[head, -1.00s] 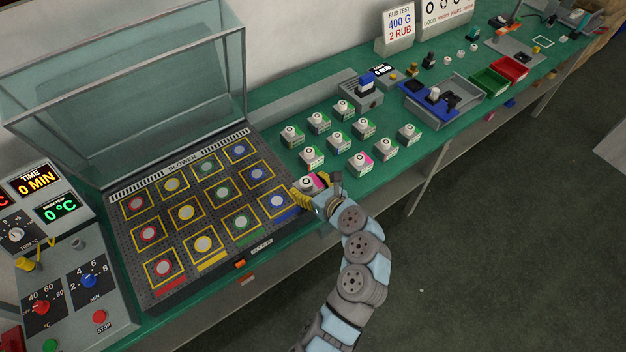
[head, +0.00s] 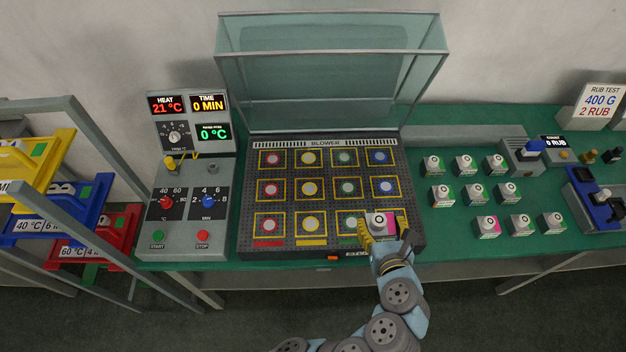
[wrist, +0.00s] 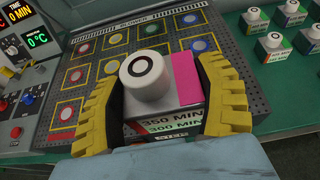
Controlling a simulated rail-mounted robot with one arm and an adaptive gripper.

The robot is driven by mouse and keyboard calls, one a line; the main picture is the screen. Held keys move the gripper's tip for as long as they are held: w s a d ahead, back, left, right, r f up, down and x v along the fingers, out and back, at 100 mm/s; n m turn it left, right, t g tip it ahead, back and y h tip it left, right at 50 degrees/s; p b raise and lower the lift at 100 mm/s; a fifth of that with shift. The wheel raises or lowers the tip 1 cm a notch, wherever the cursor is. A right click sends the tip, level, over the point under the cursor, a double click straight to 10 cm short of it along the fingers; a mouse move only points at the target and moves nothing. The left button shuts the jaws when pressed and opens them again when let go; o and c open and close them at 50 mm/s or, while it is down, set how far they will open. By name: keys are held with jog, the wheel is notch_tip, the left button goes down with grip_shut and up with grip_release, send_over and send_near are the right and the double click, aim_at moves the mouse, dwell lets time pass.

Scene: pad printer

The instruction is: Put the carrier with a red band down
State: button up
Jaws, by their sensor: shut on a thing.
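My gripper (head: 383,228) is shut on a carrier (head: 379,220) and has it over the front right part of the blower plate (head: 325,250). In the wrist view the carrier (wrist: 187,72) is a block with a white round cap bearing a black ring, a pink top patch, and a front label reading 350 MIN and 300 MIN. The yellow fingers (wrist: 160,95) grip it from both sides. The carrier and gripper hide the front right squares. I cannot tell whether its base touches the plate.
The plate has columns of red, yellow, green and blue spots in yellow squares. A glass hood (head: 330,70) stands open behind it. A control box (head: 187,210) is left of it. Several carriers (head: 486,227) stand on the green bench (head: 455,240) at right.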

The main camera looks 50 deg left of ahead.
jog(key=shift+s+d+r, duration=0.15)
jog(key=shift+s+r, duration=0.1)
jog(key=shift+s, duration=0.3)
jog(key=w+a+f, duration=0.3)
jog(key=w+f, duration=0.1)
jog(key=w, duration=0.5)
send_over(391, 208)
jog(key=s, duration=0.3)
jog(key=f, duration=0.3)
jog(key=d+f+b, duration=0.1)
jog(key=f, duration=0.1)
jog(key=shift+f, duration=0.15)
jog(key=shift+w+a+f, duration=0.1)
jog(key=shift+w+f, duration=0.2)
jog(key=shift+f, duration=1.55)
jog(key=shift+f, duration=0.15)
jog(key=o, duration=1.2)
